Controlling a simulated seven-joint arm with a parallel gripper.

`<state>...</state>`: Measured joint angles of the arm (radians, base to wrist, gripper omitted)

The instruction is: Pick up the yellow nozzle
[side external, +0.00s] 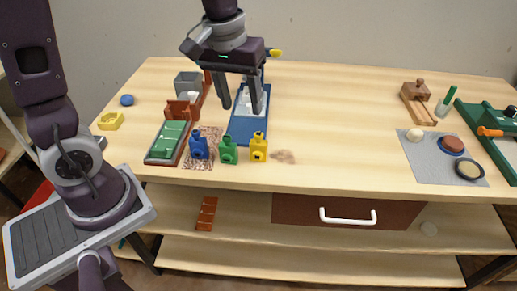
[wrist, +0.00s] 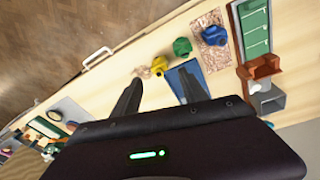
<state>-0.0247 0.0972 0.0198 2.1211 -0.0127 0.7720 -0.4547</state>
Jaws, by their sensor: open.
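The yellow nozzle (side external: 259,148) stands upright near the table's front edge, at the right end of a row with a green nozzle (side external: 229,150) and a blue nozzle (side external: 199,147). In the wrist view the yellow nozzle (wrist: 160,66) shows beyond my fingertips, with the green nozzle (wrist: 182,46) and blue nozzle (wrist: 214,35) to its right. My gripper (side external: 242,110) is open and empty, pointing down over the blue tray (side external: 240,133), behind the yellow nozzle and apart from it. In the wrist view the fingers of my gripper (wrist: 161,74) are spread wide.
A green panel in a brown frame (side external: 168,140) lies left of the nozzles. A grey mat (side external: 425,163) with round items is at the right. The table between is clear.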

